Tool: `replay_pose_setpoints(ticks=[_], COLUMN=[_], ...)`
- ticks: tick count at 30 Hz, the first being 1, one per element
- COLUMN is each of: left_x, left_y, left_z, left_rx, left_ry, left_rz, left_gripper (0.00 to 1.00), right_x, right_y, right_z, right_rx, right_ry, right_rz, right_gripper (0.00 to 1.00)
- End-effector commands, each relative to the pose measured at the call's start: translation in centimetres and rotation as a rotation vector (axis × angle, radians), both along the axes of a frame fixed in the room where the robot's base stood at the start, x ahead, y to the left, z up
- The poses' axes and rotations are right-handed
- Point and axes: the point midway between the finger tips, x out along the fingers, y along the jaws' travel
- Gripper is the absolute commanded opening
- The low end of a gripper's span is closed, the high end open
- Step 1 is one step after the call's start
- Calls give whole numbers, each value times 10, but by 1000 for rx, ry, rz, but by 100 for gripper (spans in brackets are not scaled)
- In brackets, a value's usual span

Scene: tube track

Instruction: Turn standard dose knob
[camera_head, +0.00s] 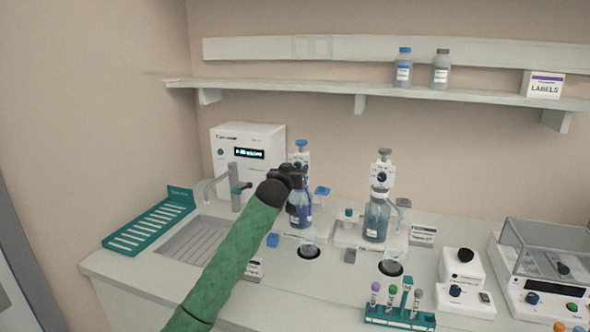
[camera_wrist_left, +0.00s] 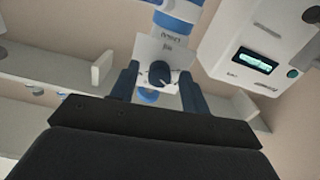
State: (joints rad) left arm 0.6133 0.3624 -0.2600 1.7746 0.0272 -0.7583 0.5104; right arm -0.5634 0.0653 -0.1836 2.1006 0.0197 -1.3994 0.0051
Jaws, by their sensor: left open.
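Two bottle-top dispensers stand on the bench. The left one, with a blue cap (camera_head: 301,144), sits on a blue bottle (camera_head: 304,212). The right dispenser (camera_head: 382,172) has a grey cap and a dark round knob on its white face. I cannot read which is marked standard. My left gripper (camera_head: 297,172) is at the left dispenser's head and hides part of it. In the left wrist view, a dark knob (camera_wrist_left: 158,75) on a pale plate (camera_wrist_left: 165,52) lies between the two open dark-blue fingers (camera_wrist_left: 157,88). Contact cannot be told. My right gripper is not visible.
A white instrument with a lit display (camera_head: 248,153) stands behind at left, near a tap (camera_head: 235,186) and sink. A teal rack (camera_head: 150,222) is at far left. A tube rack (camera_head: 400,316) and small knobbed device (camera_head: 461,268) are at front right.

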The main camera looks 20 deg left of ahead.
Motion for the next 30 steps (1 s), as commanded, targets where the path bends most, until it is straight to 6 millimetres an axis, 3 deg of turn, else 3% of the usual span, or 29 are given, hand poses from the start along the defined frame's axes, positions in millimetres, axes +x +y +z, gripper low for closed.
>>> replay_pose_setpoints(ticks=[5, 12, 13, 24, 30], left_x=[0, 0, 0, 0, 0], left_y=[0, 0, 0, 0, 1], left_z=[0, 0, 0, 1, 2], left_rx=[0, 0, 0, 65, 194], left_ry=[0, 0, -1, -2, -8], left_rz=[0, 0, 0, 0, 1], left_gripper=[46, 3, 2, 2, 2], right_x=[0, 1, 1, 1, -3], right_y=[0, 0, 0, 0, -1], right_z=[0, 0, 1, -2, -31], right_rx=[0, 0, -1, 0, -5], right_ry=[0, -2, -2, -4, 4], right_rz=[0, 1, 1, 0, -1], right_gripper=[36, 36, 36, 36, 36])
